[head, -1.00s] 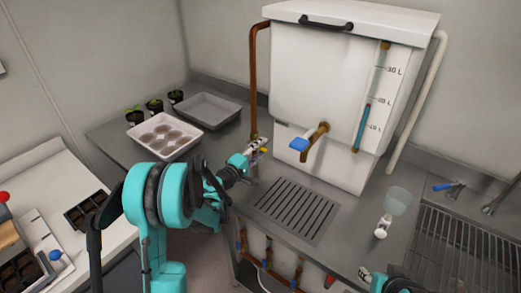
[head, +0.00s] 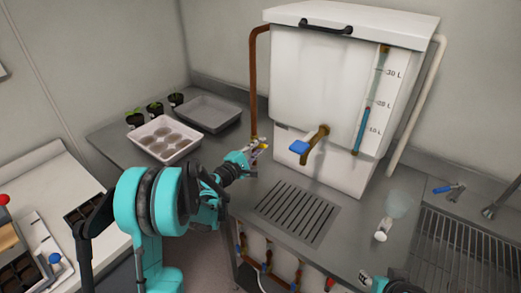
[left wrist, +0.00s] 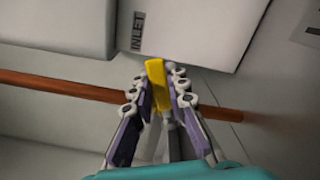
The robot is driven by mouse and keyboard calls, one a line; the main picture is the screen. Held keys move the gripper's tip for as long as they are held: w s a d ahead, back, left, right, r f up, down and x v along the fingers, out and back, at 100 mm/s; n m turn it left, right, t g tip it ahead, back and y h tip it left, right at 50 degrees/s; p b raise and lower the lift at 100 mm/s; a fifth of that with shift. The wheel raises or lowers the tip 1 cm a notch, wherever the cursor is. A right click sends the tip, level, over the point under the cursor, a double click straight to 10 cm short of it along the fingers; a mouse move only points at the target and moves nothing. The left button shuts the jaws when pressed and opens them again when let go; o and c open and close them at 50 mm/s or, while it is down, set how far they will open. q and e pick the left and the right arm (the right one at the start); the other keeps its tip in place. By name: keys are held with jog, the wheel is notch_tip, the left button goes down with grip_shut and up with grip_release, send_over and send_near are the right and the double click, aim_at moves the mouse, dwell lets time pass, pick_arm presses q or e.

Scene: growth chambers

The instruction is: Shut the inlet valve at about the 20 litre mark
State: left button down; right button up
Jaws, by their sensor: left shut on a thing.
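The white tank (head: 312,80) stands at the back of the steel counter. Its sight tube (head: 362,125) holds a blue column whose top is close to the 20 L mark (head: 385,104). A brown inlet pipe (head: 253,85) runs down the tank's left side to the valve. My left gripper (head: 259,149) is shut on the yellow valve handle (head: 265,146). In the left wrist view the yellow handle (left wrist: 157,85) sits between both fingers, beside the INLET label (left wrist: 138,31). The fingers partly hide the valve body. My right gripper (head: 368,277) is only partly in view at the bottom; its jaws are unclear.
A blue-handled tap (head: 300,147) juts from the tank front above a drain grille (head: 297,212). A clear cup (head: 397,205) and a small white bottle (head: 383,230) stand to the right. Trays (head: 165,139) and potted seedlings (head: 155,108) are at the left.

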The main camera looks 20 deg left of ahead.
pick_arm(q)
jog(key=shift+r+n, duration=0.15)
jog(key=shift+n, duration=0.15)
jog(key=c, duration=1.5)
grip_release()
jog(key=shift+o, duration=0.2)
jog(key=v, duration=1.2)
